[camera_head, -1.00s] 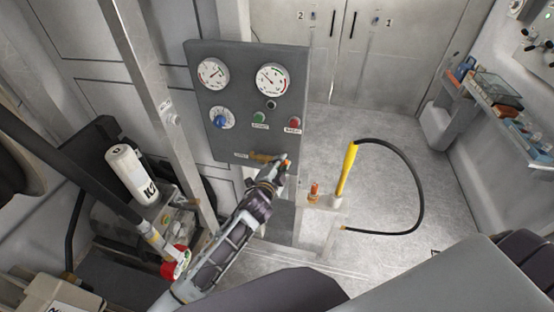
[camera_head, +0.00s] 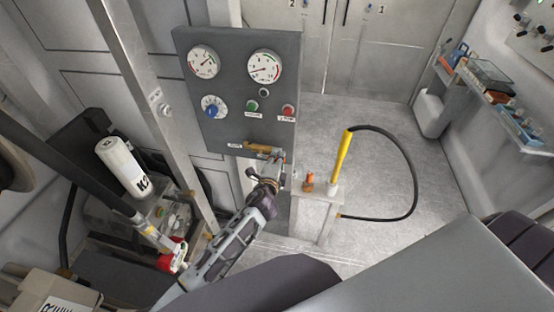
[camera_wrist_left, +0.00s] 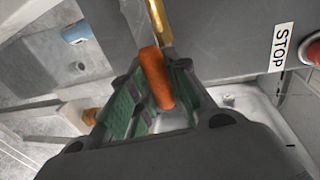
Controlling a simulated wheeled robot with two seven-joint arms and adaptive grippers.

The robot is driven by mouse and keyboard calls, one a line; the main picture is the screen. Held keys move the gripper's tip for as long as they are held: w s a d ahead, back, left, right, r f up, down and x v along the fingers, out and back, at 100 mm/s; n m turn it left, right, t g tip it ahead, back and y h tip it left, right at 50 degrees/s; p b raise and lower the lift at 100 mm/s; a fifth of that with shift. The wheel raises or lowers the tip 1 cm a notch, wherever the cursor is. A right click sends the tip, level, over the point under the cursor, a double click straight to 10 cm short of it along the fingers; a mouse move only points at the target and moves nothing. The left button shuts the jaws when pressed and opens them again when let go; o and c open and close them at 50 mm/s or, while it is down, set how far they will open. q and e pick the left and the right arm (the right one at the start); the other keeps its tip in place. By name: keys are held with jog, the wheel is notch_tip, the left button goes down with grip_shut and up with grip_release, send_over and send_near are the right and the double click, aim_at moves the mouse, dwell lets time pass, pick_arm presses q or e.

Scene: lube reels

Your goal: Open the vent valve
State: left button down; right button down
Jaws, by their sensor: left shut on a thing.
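The vent valve (camera_head: 262,148) is a brass fitting at the bottom edge of the grey panel (camera_head: 226,135), beside a small white label. Its lever shows in the left wrist view as a brass bar (camera_wrist_left: 160,22) ending in an orange grip (camera_wrist_left: 156,78). My left gripper (camera_head: 274,166) is at the panel's lower right corner. In the left wrist view its green-padded fingers (camera_wrist_left: 152,98) are closed around the orange grip. In the head view the gripper hides most of that grip. My right gripper is not in view.
Right of my gripper, a post holds a yellow-handled hose (camera_head: 342,156) and an orange fitting (camera_head: 308,181). A white canister (camera_head: 121,166) stands left. Open floor lies beyond.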

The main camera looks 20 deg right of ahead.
pick_arm(q)
jog(key=shift+f, duration=0.15)
jog(key=c, duration=1.3)
grip_release()
jog(key=shift+c, duration=0.2)
jog(key=v, duration=1.2)
jog(key=shift+s, duration=0.1)
